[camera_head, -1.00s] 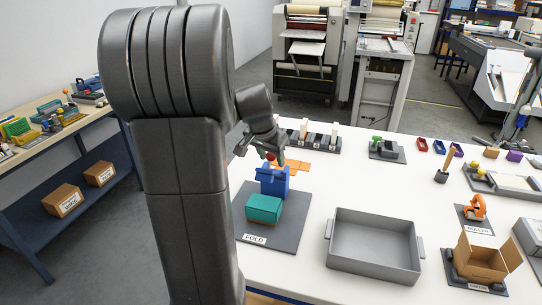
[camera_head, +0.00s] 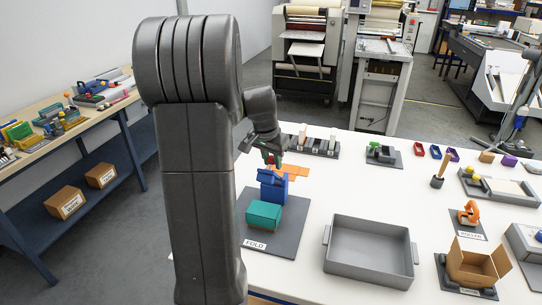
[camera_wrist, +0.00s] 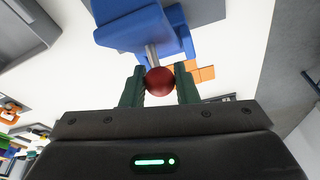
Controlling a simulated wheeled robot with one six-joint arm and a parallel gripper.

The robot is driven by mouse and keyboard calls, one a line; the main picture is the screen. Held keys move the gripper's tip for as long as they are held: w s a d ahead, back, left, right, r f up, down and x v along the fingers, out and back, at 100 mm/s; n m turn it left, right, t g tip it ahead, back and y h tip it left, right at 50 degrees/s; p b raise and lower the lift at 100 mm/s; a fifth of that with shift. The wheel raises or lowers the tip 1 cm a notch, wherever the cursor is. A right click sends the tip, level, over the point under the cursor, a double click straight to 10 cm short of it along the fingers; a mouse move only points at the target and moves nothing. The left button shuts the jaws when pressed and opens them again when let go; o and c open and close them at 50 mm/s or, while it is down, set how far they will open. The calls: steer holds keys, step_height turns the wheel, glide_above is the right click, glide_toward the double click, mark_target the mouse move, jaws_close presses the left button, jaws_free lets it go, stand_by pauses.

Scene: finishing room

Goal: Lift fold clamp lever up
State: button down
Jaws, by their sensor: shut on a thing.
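The fold clamp is a blue block (camera_head: 272,187) next to a teal block (camera_head: 264,215) on a dark grey plate (camera_head: 288,236) labelled FOLD. Its lever is a short metal rod (camera_wrist: 152,55) ending in a dark red ball knob (camera_wrist: 159,81). My gripper (camera_wrist: 159,84) has its green fingers shut on the knob, one on each side. In the head view my gripper (camera_head: 272,161) is just above and behind the blue block, and the knob is mostly hidden there. In the wrist view the rod runs from the knob into the blue body (camera_wrist: 140,25).
Flat orange pieces (camera_head: 293,170) lie right behind the clamp. A grey tray (camera_head: 368,275) stands to the right, with an open cardboard box (camera_head: 474,268) beyond it. A dark rack (camera_head: 318,146) is at the back. White tabletop is free between them.

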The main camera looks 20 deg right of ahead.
steer(key=w+d, duration=0.2)
steer(key=shift+w+r, duration=0.3)
steer(key=shift+w+d+f, duration=0.2)
steer(key=shift+w+d, duration=0.45)
steer(key=shift+w, duration=0.25)
steer(key=c, duration=1.4)
jaws_free()
steer(key=shift+f, duration=0.1)
steer(key=shift+o, duration=1.2)
steer(key=shift+w, duration=0.2)
steer(key=shift+s, duration=0.1)
